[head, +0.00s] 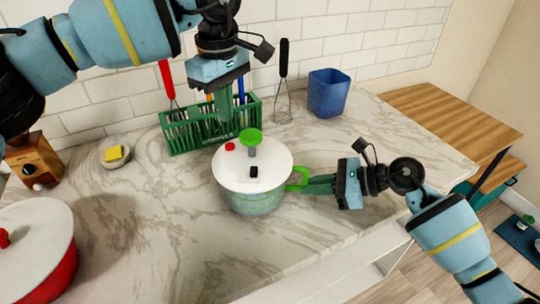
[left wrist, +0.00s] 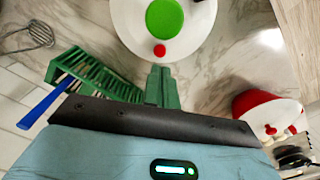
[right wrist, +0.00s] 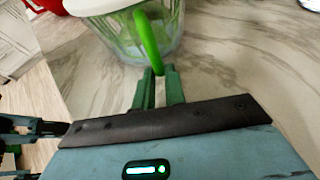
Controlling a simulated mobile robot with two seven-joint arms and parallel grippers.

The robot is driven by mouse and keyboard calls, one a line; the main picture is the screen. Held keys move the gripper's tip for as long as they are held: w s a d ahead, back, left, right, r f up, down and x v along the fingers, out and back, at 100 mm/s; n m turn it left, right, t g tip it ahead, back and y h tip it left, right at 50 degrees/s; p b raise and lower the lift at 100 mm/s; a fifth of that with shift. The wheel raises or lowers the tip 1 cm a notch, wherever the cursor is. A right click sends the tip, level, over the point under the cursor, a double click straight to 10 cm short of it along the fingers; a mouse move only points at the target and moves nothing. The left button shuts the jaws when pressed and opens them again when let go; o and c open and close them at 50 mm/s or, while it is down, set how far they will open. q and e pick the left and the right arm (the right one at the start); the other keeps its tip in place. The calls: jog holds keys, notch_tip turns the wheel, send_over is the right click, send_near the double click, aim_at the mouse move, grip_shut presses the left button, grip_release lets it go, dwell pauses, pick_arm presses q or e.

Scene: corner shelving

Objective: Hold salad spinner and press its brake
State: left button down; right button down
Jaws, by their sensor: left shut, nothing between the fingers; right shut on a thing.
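The salad spinner (head: 255,200) stands on the marble counter, with a white lid (head: 272,170), a green knob (head: 251,136), a red button (head: 229,146) and a black button (head: 254,172). Which button is the brake is not marked. My right gripper (head: 308,184) is shut on the spinner's green side handle (head: 298,177); the right wrist view shows the handle (right wrist: 148,40) at its fingertips. My left gripper (head: 225,118) is shut and empty, pointing down behind the lid. In the left wrist view its fingertips (left wrist: 161,72) appear just short of the red button (left wrist: 160,50), apart from it.
A green utensil rack (head: 190,132) stands behind the spinner, close to my left gripper. A whisk (head: 283,95) and a blue container (head: 328,93) are along the wall. A red pot (head: 55,265) sits front left. The counter between pot and spinner is clear.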

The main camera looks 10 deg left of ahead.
jog(key=c, duration=1.4)
grip_release()
jog(key=shift+o, duration=0.2)
jog(key=v, duration=1.2)
jog(key=shift+s, duration=0.1)
pick_arm(q)
jog(key=shift+f, duration=0.1)
